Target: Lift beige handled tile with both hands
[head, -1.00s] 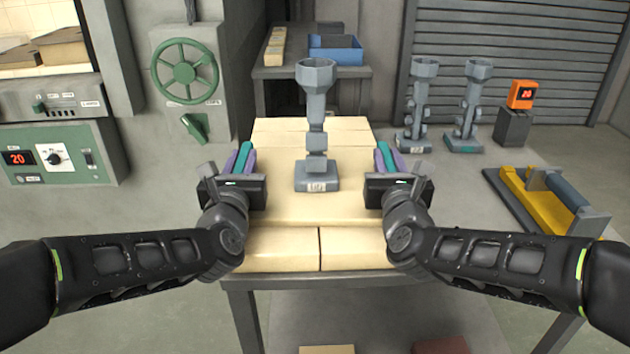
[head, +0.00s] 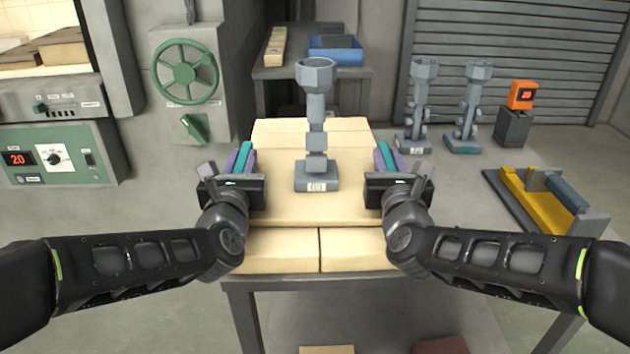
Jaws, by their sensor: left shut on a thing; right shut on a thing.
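The beige handled tile (head: 285,208) lies level in the middle of the table, over other beige blocks. A grey stand (head: 316,172) with a cup-shaped top and a small white label stands upright on it. My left gripper (head: 244,160) is at the tile's left side and my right gripper (head: 386,160) is at its right side. Both are shut on the tile, but their black bodies hide its handles and the grip itself. I cannot tell whether there is a gap under the tile.
Beige blocks (head: 277,250) show at the table's front. A bench with a blue bin (head: 335,57) stands behind. Two grey stands (head: 420,110) (head: 470,110), an orange display box (head: 521,95) and a yellow-grey fixture (head: 545,205) are on the floor at right. A green control panel (head: 65,155) is at left.

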